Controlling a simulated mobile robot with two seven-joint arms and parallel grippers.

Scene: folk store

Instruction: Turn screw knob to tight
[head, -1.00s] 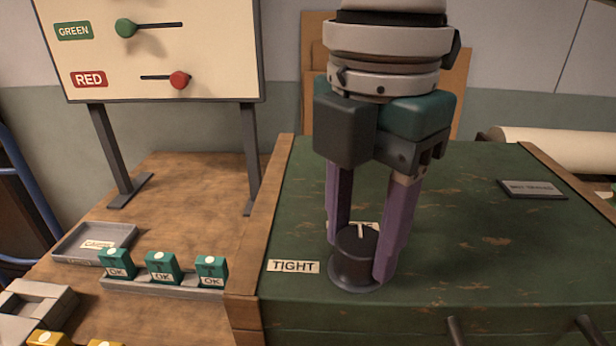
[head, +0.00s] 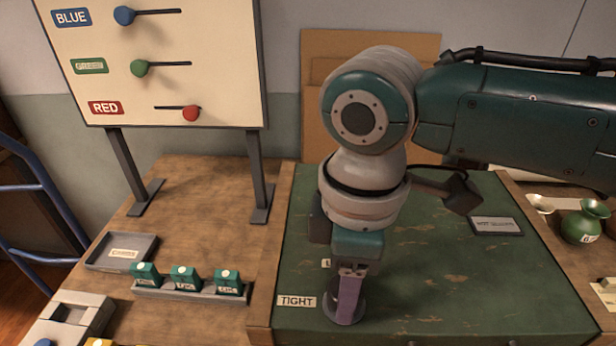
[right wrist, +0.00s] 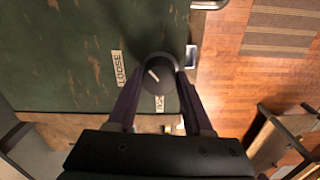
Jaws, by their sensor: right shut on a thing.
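The dark round screw knob (right wrist: 160,70) stands on the green board (head: 450,290) with a short white pointer line on top, slanted in the right wrist view. The LOOSE label (right wrist: 118,68) lies left of it there; another label (right wrist: 159,103) is partly cut off by the knob. In the head view the TIGHT label (head: 296,301) lies just left of the knob's base. My right gripper (head: 349,296) points down, its purple fingers shut on the knob's two sides. They hide most of it in the head view. My left gripper is not in view.
A panel with coloured sliders (head: 165,60) stands at the back left. A green vase (head: 583,222) stands at the far right.

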